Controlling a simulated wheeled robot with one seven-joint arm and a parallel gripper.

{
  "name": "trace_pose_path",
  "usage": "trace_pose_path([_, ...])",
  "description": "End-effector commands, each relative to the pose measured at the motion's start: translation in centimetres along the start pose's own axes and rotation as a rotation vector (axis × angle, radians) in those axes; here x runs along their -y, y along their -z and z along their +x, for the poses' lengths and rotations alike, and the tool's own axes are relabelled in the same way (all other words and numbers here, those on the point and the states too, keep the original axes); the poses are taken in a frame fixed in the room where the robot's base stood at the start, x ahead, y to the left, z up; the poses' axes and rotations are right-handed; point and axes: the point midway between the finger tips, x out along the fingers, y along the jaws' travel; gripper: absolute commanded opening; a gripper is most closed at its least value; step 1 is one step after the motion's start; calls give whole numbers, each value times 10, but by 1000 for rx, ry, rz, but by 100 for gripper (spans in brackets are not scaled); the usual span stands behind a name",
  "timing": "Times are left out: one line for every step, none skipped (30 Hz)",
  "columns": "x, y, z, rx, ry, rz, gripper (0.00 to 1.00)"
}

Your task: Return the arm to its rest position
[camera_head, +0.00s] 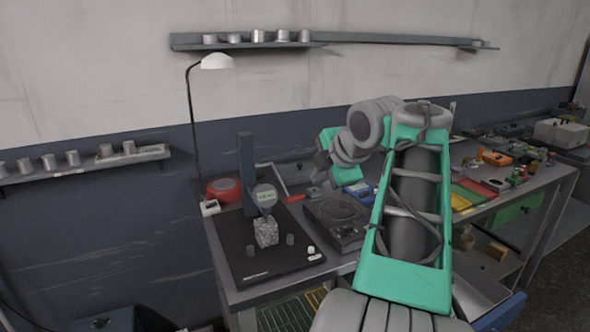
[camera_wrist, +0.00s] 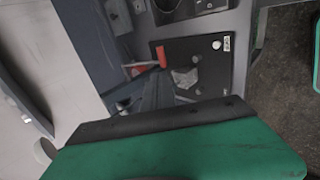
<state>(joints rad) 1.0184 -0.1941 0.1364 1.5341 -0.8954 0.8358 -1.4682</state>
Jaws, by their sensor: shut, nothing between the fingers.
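My arm (camera_head: 405,210) rises from the bottom of the head view, bends at a grey elbow near the top, and its forearm turns left over the bench. My gripper (camera_head: 318,176) is at the far end, small and partly hidden behind the wrist. It is shut with nothing held, apart from the bench items as far as I can tell. In the wrist view, a green and black part of my arm fills the bottom.
The bench (camera_head: 232,297) carries a black board (camera_head: 285,262) with a speckled block (camera_head: 266,232), a gauge stand (camera_head: 247,170), and a black device (camera_head: 335,222) close to my arm. A lamp (camera_head: 216,62) stands left. Wall shelves (camera_head: 355,38) hold metal cups. Trays and tools lie right.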

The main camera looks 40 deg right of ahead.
Motion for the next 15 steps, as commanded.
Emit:
trace_pose_path([0,1,-1,-1,0,1,0])
trace_pose_path([0,3,-1,-3,2,7,0])
trace_pose_path([-1,10,1,-10,7,30,0])
trace_pose_path([0,19,3,-20,15,59,0])
trace_pose_path([1,31,7,-31,27,102,0])
trace_pose_path([4,53,12,-48,50,181,0])
trace_pose_path([9,72,16,-60,75,256,0])
trace_pose_path([16,94,21,-71,107,339,0])
trace_pose_path([30,125,26,-77,157,460,0])
trace_pose_path([44,148,28,-73,198,555,0])
trace_pose_path([60,169,29,-61,240,651,0])
trace_pose_path([84,195,29,-35,296,773,0])
trace_pose_path([104,212,28,-7,335,860,0])
trace_pose_path([124,226,26,26,371,940,0])
trace_pose_path([150,241,23,77,411,1037,0])
